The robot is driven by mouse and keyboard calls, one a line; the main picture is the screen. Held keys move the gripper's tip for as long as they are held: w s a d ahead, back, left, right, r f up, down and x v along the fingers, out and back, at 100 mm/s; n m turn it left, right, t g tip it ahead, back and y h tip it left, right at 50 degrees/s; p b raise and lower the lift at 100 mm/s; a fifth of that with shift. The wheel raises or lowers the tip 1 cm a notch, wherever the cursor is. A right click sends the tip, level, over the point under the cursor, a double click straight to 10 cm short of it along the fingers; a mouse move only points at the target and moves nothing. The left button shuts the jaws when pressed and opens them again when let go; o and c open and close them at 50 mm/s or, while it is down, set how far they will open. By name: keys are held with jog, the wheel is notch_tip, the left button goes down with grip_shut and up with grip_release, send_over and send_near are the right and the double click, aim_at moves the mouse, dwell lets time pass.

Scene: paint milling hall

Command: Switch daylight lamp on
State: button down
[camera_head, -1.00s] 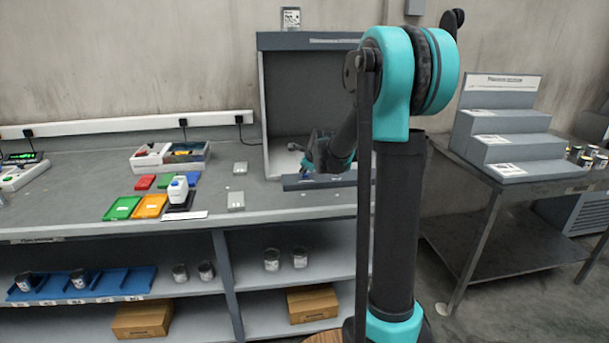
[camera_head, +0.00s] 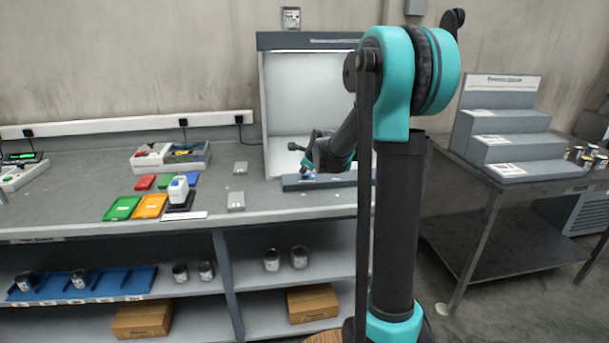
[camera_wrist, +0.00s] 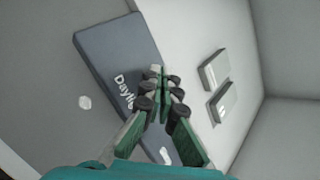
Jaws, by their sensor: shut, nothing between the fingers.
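The daylight lamp booth (camera_head: 261,100) stands at the back of the bench, and its inside (camera_head: 295,90) is brightly lit. A dark strip (camera_head: 320,182) runs along its front bottom edge. In the wrist view a dark blue-grey panel (camera_wrist: 108,55) carries white lettering that starts "Dayli"; the rest is hidden behind my fingers. My gripper (camera_wrist: 160,73) is shut and empty, with its fingertips over or at the panel's edge; I cannot tell whether they touch it. In the head view my gripper (camera_head: 306,172) is at the booth's front strip, partly hidden by my wrist.
Two pale blocks (camera_wrist: 215,68) (camera_wrist: 222,102) lie beside the panel in the wrist view. A stepped display (camera_head: 508,145) stands on the right table.

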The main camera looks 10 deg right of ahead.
aim_at(304, 178)
jog(key=shift+r, duration=0.35)
notch_tip(304, 178, up, 6)
dwell(0.7)
jog(key=a+r+v, duration=0.1)
jog(key=v, duration=0.7)
jog(key=shift+w+r, duration=0.25)
